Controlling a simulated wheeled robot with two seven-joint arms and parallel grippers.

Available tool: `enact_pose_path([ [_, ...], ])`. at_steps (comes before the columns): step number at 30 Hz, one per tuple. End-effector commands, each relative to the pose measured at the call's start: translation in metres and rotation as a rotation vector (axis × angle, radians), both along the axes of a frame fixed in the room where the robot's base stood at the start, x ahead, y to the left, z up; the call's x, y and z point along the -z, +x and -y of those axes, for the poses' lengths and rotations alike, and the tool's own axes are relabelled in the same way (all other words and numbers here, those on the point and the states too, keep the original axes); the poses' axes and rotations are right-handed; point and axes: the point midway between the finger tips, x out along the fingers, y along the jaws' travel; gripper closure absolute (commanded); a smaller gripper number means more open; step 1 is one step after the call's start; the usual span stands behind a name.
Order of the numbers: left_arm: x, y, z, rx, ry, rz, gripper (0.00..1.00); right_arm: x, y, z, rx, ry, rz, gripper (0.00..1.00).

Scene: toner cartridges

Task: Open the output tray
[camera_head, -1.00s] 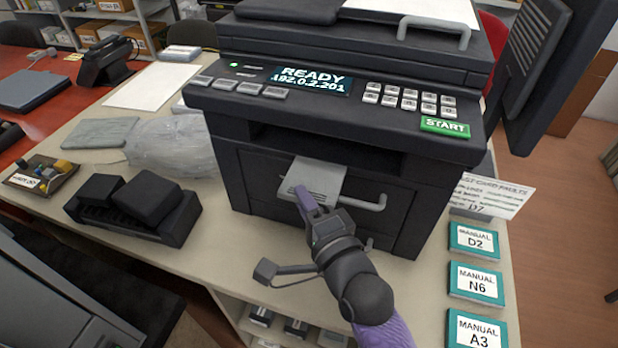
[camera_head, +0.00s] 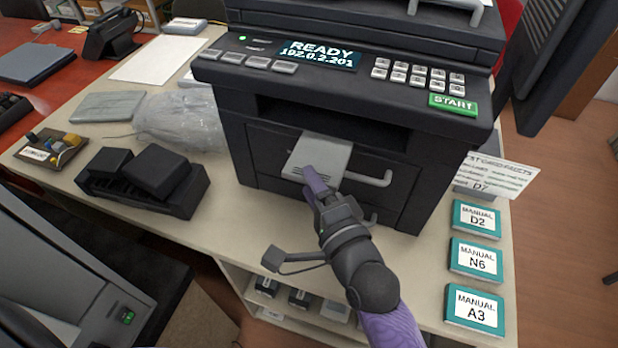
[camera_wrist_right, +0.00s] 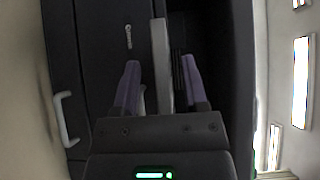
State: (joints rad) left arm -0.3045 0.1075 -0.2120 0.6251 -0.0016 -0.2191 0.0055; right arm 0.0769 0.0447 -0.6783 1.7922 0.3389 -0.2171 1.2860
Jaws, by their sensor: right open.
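The black printer (camera_head: 330,110) stands on the desk with READY on its display. Its output tray is a light grey flap (camera_head: 322,152) that sticks out of the front below the dark slot. My right gripper (camera_head: 312,178) is at the tray's front edge, its purple fingers overlapping the edge in the head view. In the right wrist view my right gripper (camera_wrist_right: 162,80) is open, with the grey tray (camera_wrist_right: 161,62) edge-on between its two fingers. A gap shows beside the tray, and I cannot tell whether either finger touches it. My left gripper is out of view.
A grey handle (camera_head: 368,178) juts from the printer front just right of the tray. A black two-block holder (camera_head: 145,185) and a clear bag (camera_head: 180,122) lie left of the printer. Teal manuals (camera_head: 476,258) line the desk's right side. Bare desk lies left of my forearm.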

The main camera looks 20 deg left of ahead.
Motion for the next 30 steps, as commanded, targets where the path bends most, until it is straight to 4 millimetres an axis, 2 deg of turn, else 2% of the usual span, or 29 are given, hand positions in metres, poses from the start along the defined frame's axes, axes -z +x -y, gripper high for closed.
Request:
enact_pose_path([
  [6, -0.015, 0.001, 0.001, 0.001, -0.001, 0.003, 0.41, -0.002, -0.038, 0.035, -0.001, -0.004, -0.003, 0.44],
  [12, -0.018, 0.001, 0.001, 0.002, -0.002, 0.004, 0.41, -0.001, -0.061, 0.056, -0.001, -0.001, -0.002, 0.44],
  [26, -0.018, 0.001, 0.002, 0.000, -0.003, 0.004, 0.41, 0.000, -0.063, 0.059, -0.001, -0.002, -0.001, 0.44],
  [28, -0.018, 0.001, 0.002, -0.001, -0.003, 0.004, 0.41, 0.003, -0.064, 0.061, 0.002, -0.057, 0.004, 0.44],
  [30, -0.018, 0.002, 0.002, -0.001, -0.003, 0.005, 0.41, 0.014, -0.066, 0.069, 0.002, -0.230, 0.015, 0.44],
])
